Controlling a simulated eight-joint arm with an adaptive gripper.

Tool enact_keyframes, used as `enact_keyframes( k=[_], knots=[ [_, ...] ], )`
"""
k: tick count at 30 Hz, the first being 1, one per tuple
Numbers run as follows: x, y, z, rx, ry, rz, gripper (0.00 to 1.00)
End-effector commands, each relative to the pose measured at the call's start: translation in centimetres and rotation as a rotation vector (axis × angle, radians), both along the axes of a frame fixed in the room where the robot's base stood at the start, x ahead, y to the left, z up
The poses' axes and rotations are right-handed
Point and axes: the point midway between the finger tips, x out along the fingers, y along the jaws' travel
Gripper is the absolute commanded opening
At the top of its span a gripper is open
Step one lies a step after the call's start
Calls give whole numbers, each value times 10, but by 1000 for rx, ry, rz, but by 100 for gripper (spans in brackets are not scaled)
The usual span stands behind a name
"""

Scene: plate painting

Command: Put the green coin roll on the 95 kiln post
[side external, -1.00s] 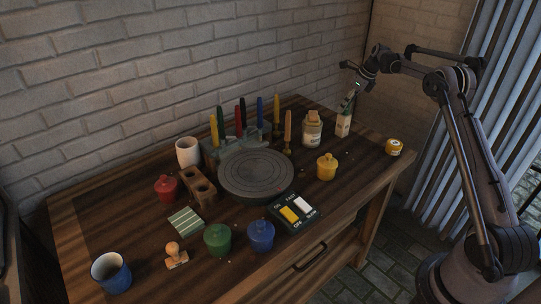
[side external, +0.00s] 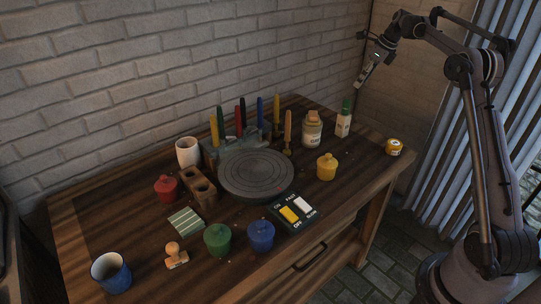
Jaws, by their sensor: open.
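My gripper (side external: 361,80) hangs high at the upper right, above and slightly right of the white bottle with a green cap (side external: 344,122). It is open, with nothing seen between its fingers, and apart from everything on the table. I cannot make out a green coin roll or a post marked 95.
A round grey wheel (side external: 256,174) stands mid-table, with a switch panel (side external: 296,212) before it. Red (side external: 166,188), blue (side external: 261,236) and yellow (side external: 327,167) pots, a brown holed block (side external: 199,187), a stamp (side external: 176,256) and a blue mug (side external: 110,272) surround it. The front right tabletop is clear.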

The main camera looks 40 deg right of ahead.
Motion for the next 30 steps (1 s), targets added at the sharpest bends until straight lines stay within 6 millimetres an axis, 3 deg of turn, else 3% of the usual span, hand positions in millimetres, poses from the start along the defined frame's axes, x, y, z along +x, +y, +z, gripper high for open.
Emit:
enact_keyframes(
  k=[5, 14, 22, 30],
  knots=[
    [1, 21, 16, -47, -9, 96, 48],
    [-9, 132, 59, -312, -57, 624, 48],
    [-52, 232, 76, -578, -101, 1144, 48],
    [-117, 315, 64, -855, -139, 1659, 48]
  ],
)
